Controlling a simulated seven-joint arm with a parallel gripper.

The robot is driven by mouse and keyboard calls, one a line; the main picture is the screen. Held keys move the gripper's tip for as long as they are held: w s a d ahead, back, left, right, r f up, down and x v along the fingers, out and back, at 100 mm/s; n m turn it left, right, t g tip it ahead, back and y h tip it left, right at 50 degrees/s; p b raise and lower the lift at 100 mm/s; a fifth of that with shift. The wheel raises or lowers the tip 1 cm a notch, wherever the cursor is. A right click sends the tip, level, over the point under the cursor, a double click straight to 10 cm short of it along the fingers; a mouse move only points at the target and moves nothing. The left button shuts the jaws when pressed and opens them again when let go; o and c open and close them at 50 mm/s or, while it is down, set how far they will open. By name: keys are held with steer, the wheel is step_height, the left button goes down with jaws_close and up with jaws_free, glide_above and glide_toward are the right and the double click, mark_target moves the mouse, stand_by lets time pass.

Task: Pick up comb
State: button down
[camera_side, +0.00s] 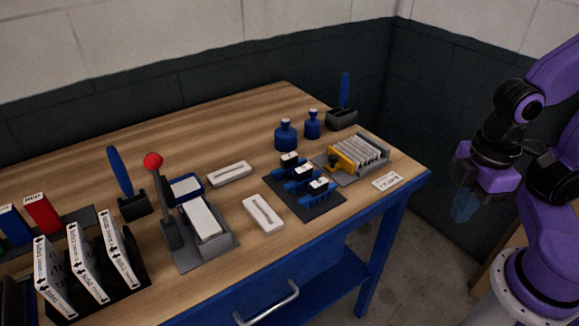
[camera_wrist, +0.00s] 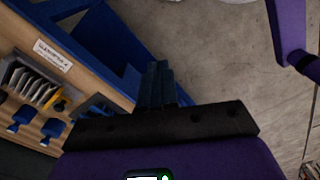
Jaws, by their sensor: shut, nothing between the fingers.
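No part is clearly marked as the comb. In the side view, a rack of upright white plates (camera_side: 365,150) with a yellow piece (camera_side: 343,160) at its left sits near the table's right end; this slotted rack may be the comb, but I cannot tell. The rack also shows at the left of the wrist view (camera_wrist: 38,88), with the yellow piece (camera_wrist: 60,105) beside it. My gripper (camera_side: 465,207) hangs in the air right of the table, apart from everything. Its blue fingers (camera_wrist: 157,85) are shut and empty in the wrist view.
The wooden table (camera_side: 100,145) has a blue frame. Blue bottles (camera_side: 286,135), blue clips on a dark mat (camera_side: 318,206), a red-knobbed press (camera_side: 165,205) and boxed filters (camera_side: 88,262) stand on it. A label card (camera_side: 387,181) lies at the right edge. The table's back middle is clear.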

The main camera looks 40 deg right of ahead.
steer(key=c, duration=1.8)
jaws_free()
steer(key=o, duration=0.9)
step_height(320, 180, up, 5)
steer(key=n, duration=0.5)
glide_above(289, 155)
step_height(289, 155, down, 17)
steer(key=shift+f, duration=0.2)
